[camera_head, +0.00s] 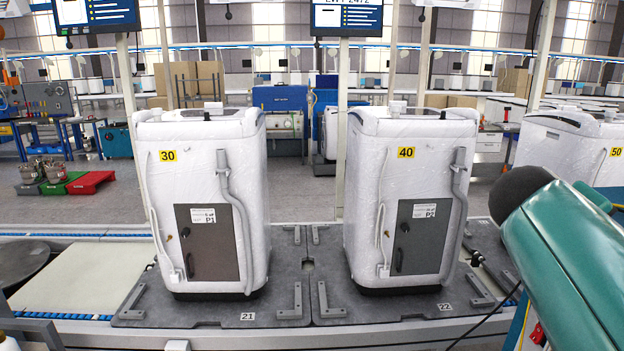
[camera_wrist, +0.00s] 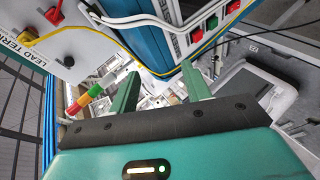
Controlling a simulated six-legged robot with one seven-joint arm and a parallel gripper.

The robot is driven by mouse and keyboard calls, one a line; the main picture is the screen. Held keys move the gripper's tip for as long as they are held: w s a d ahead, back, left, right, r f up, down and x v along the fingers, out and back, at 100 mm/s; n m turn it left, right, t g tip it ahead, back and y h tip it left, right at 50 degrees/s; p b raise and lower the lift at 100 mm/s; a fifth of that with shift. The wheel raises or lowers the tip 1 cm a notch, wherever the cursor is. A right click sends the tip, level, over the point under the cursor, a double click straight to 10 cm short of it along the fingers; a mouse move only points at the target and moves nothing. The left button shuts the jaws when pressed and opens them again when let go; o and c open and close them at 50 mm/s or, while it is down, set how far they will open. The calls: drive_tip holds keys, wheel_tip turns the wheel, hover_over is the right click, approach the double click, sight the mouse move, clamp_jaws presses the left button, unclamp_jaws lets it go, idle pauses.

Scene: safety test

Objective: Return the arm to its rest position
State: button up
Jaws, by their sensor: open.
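My arm (camera_head: 570,250) shows as a teal link with a black round end at the right of the head view, in front of the line. My gripper (camera_wrist: 160,90) shows in the wrist view, with two green fingers standing apart and nothing between them. Beyond the fingers are a blue post, a yellow cable and blurred white parts. In the head view the gripper's fingers are out of sight.
White machine 30 (camera_head: 203,180) and white machine 40 (camera_head: 408,180) stand on grey pallets (camera_head: 235,312) on the line. White machine 50 (camera_head: 575,150) is partly behind my arm. The wrist view shows red and green buttons (camera_wrist: 210,22) and a red-yellow-green light stack (camera_wrist: 84,99) near the gripper.

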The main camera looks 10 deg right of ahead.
drive_tip(key=a+f+t+y, duration=0.1)
drive_tip(key=a+f+y, duration=0.3)
drive_tip(key=a+f, duration=0.3)
drive_tip(key=a+f+t+y, duration=0.1)
drive_tip(key=a+f+y, duration=0.3)
drive_tip(key=a, duration=1)
drive_tip(key=a+f+n+y, duration=0.1)
drive_tip(key=a+f+y, duration=0.3)
drive_tip(key=a+f, duration=0.6)
drive_tip(key=shift+s+a+f+t, duration=0.15)
drive_tip(key=shift+s+a+t, duration=0.25)
drive_tip(key=shift+a, duration=0.1)
drive_tip(key=shift+c, duration=1.3)
drive_tip(key=shift+s, duration=0.1)
